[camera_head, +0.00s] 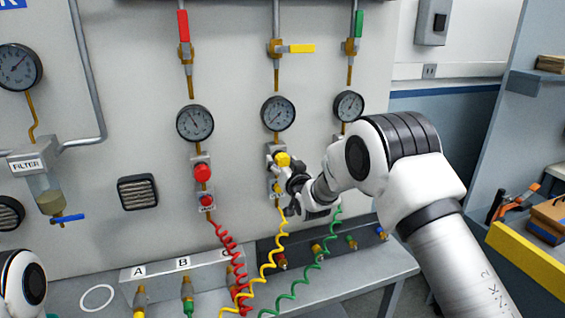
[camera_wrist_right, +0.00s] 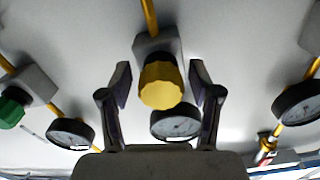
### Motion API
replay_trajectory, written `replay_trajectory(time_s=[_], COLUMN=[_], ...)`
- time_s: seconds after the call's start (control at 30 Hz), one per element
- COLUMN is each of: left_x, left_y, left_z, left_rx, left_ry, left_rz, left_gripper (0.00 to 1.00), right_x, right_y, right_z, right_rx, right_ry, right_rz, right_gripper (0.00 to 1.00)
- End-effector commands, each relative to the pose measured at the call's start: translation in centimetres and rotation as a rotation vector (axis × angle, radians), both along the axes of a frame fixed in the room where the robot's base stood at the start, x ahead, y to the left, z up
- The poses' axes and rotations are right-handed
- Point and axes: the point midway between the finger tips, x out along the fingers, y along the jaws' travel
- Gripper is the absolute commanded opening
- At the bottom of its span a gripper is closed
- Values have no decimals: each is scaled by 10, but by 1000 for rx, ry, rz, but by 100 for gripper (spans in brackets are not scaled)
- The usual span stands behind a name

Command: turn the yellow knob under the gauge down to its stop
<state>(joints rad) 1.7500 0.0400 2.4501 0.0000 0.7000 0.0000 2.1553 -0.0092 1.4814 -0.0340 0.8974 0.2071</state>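The yellow knob (camera_head: 282,159) sits on the panel below the middle gauge (camera_head: 278,113), above a coiled yellow hose. My right gripper (camera_head: 284,172) is close in front of it and covers part of its fitting. In the right wrist view the yellow knob (camera_wrist_right: 160,86) lies between the two fingers of my right gripper (camera_wrist_right: 161,84), which are open with a visible gap on each side. The middle gauge (camera_wrist_right: 175,122) is partly hidden by the knob there. My left gripper is out of view.
A red knob (camera_head: 202,172) with its gauge (camera_head: 195,123) is to the left. A gauge (camera_head: 348,106) stands to the right, its green knob (camera_wrist_right: 12,107) visible in the wrist view. Coiled hoses (camera_head: 268,262) hang below. A bench with ports A and B (camera_head: 160,277) projects beneath.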

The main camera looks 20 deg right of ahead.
Motion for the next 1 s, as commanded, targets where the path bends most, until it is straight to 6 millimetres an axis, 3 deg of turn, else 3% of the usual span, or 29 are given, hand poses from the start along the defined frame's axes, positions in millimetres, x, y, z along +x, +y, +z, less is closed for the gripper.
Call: replay_trajectory(time_s=[0.03,0.1,0.13,0.57,1.0], left_x=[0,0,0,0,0], left_y=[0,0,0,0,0], left_z=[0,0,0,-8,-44], left_rx=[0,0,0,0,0], left_ry=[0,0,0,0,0], left_rz=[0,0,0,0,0], left_gripper=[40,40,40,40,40], right_x=[0,0,0,0,0], right_y=[0,0,0,0,-2], right_z=[0,0,0,-1,-4], right_rx=[0,0,0,-48,-356], right_ry=[0,0,0,-4,-15], right_rz=[0,0,0,0,-1], right_gripper=[37,12,8,8,8])
